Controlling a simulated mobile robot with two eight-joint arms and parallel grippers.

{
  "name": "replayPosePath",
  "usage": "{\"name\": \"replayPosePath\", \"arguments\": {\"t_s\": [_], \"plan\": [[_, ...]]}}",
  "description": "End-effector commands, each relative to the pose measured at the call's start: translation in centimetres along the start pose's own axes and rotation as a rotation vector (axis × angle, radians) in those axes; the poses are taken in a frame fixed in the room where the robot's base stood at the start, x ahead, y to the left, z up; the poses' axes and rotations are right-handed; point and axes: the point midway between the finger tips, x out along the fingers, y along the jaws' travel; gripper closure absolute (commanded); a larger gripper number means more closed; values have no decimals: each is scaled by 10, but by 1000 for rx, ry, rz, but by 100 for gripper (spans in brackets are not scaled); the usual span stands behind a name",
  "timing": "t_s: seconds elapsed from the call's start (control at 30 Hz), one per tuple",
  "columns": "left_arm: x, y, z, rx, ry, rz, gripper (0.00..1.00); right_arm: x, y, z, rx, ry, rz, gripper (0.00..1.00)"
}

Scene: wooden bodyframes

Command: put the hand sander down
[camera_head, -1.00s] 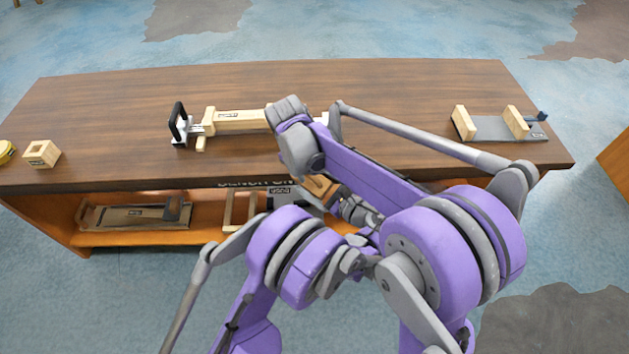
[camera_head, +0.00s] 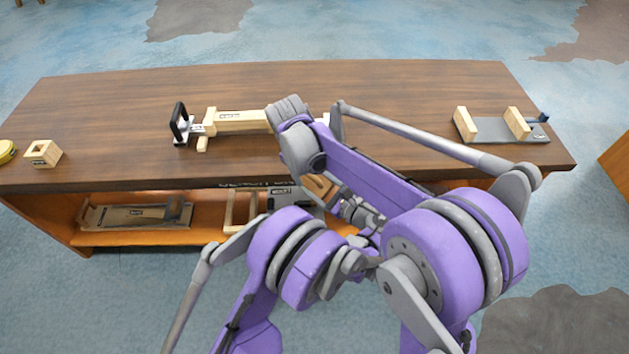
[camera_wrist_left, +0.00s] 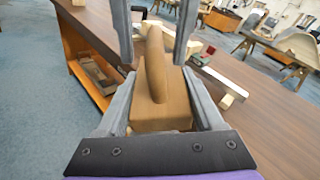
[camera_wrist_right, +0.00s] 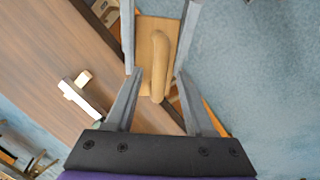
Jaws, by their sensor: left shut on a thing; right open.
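The hand sander, a brown wooden block with a raised handle, is held in my left gripper (camera_wrist_left: 154,60). In the left wrist view its handle (camera_wrist_left: 155,72) and block (camera_wrist_left: 160,115) lie between the fingers. In the right wrist view the sander (camera_wrist_right: 151,45) shows between the open fingers of my right gripper (camera_wrist_right: 158,38); I cannot tell whether they touch it. In the head view a small part of the sander (camera_head: 318,187) shows by the front edge of the wooden table (camera_head: 370,85), mostly hidden by my arms.
A clamped wooden piece (camera_head: 240,122) lies mid-table. A square wooden frame (camera_head: 42,153) and yellow tape (camera_head: 6,151) are at the left; a grey plate with wooden blocks (camera_head: 494,130) is at the right. The shelf below holds a brown tray (camera_head: 125,216). The table between has free room.

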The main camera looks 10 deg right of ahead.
Motion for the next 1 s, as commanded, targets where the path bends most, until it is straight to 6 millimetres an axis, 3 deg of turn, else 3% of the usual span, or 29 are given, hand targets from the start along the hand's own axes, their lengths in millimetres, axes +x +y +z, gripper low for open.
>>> {"name": "replayPosePath", "arguments": {"t_s": [0.17,0.4,0.6,1.0], "plan": [[0,0,0,0,0,0,93,-26,0,0,-2,0,0,46],[0,0,0,0,0,0,93,-79,0,0,-1,0,0,46],[0,0,0,0,0,0,93,-108,0,0,-1,0,0,46],[0,0,0,0,0,0,93,-117,0,0,0,0,0,46]]}}
